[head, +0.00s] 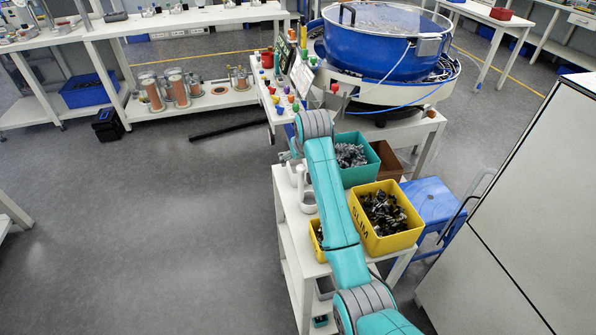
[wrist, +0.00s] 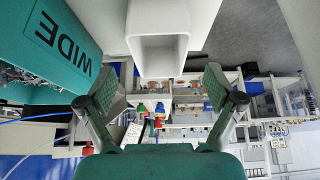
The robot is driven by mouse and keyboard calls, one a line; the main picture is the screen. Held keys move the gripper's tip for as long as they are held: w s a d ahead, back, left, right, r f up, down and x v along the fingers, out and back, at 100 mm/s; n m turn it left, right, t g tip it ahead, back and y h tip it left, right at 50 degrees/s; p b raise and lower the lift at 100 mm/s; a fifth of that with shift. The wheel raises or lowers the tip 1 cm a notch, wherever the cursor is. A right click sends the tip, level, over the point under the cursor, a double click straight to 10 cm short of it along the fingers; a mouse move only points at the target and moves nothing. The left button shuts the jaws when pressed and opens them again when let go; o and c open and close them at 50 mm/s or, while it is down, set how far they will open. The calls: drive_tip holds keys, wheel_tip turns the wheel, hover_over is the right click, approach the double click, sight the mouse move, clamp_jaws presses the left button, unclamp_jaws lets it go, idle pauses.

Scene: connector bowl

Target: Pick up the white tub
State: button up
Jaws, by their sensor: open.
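A white tub (wrist: 160,28) shows at the top middle of the wrist view, close to the camera, with its grey inside facing me. In the head view a white tub (head: 308,201) stands on the white bench, left of my arm and the yellow bin. Another white piece (head: 294,176) shows just behind it, partly hidden by my arm. My gripper (wrist: 162,90) is open, its two fingers spread wide with nothing between them. In the wrist view the tub lies beyond the fingertips, apart from them. In the head view my gripper (head: 291,158) is mostly hidden behind my wrist.
A brown bin (head: 387,160) and a big blue bowl feeder (head: 375,50) stand behind. Floor left of the bench is free.

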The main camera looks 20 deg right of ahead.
drive_tip(key=x, duration=0.4)
drive_tip(key=shift+w+f, duration=0.2)
drive_tip(key=shift+f, duration=0.15)
drive_tip(key=c, duration=1.3)
